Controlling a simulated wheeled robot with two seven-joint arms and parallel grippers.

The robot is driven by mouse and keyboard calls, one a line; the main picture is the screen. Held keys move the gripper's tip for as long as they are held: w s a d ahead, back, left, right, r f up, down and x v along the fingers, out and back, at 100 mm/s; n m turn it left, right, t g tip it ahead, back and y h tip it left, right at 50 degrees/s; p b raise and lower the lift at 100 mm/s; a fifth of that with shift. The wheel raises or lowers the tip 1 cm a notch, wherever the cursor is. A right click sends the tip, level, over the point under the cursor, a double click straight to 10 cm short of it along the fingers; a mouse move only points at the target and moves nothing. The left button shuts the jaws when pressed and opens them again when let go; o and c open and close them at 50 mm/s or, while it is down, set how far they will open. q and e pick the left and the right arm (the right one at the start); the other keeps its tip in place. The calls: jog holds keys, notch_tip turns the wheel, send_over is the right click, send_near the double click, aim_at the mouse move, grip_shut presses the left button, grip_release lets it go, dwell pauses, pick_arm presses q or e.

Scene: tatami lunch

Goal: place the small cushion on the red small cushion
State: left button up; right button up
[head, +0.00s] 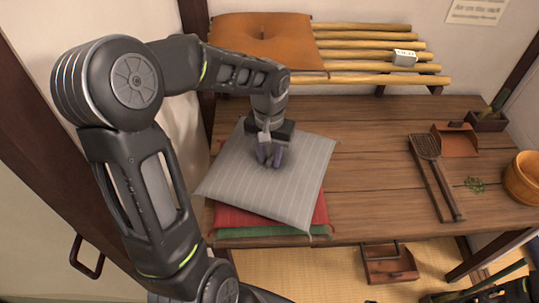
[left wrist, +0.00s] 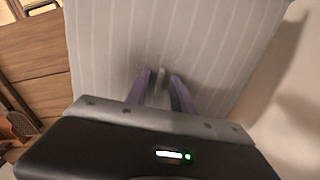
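The small cushion, grey with pale stripes (head: 240,178), lies over the red small cushion (head: 270,221), turned at an angle to it. Its left corner overhangs and it hides most of the red one. I cannot tell if it rests fully on it. My left gripper (head: 271,160) points down at the middle of the grey cushion. In the left wrist view its purple fingertips (left wrist: 161,80) stand either side of a small pale tuft on the grey cushion (left wrist: 110,50). Whether they grip it is unclear. Dark parts of my right arm show at the lower right; its fingers are not clear.
A green cushion (head: 258,232) lies under the red one on the wooden table (head: 370,150). An orange cushion (head: 262,38) lies on the slatted rack behind. The table's middle is clear.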

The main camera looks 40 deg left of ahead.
aim_at(270, 159)
pick_arm(q)
jog(key=shift+r, duration=0.1)
notch_tip(270, 159, up, 12)
dwell(0.5)
dwell(0.5)
